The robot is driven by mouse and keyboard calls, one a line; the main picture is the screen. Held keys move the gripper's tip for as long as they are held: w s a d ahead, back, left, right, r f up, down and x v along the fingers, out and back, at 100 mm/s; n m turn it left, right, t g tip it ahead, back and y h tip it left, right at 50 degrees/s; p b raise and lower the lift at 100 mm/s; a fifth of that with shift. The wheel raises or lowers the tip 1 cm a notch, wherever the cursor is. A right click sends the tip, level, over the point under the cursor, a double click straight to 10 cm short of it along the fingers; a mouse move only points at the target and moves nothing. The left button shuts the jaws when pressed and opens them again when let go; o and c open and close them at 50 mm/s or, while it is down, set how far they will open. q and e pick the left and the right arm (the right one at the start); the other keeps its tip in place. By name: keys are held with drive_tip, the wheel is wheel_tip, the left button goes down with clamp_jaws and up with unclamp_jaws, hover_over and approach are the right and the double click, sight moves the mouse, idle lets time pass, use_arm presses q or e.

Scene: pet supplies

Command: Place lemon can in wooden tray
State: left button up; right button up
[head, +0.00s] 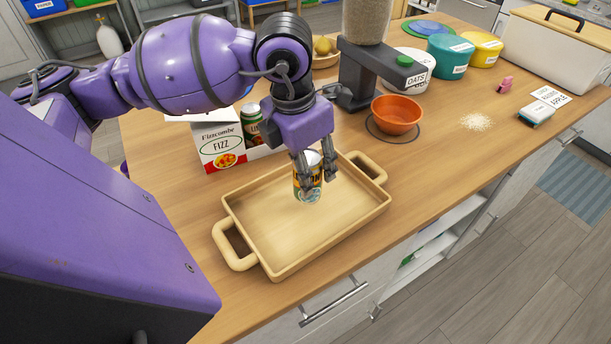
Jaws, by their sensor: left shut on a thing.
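My left gripper (308,178) is shut on a can (307,187) with a dark and yellow label and a pale top. I take it to be the lemon can, though its label is too small to read. The can is upright over the inside of the wooden tray (243,239), near its far side. I cannot tell whether its base touches the tray floor. The tray is pale wood with a loop handle at each end and looks otherwise empty. My right gripper is not in view.
An orange bowl (397,114) sits under a grain dispenser (366,65) to the right. The counter's front edge runs close to the tray.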

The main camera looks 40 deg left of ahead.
use_arm(q)
drive_tip(key=shift+a+f, duration=0.1)
drive_tip(key=shift+f, duration=1.7)
drive_tip(key=o, duration=1.5)
drive_tip(key=r, duration=0.4)
drive_tip(key=s+r, duration=0.1)
drive_tip(key=r, duration=0.7)
drive_tip(key=shift+s+a+r, duration=0.15)
drive_tip(key=shift+s+a, duration=0.1)
drive_tip(key=shift+s, duration=0.05)
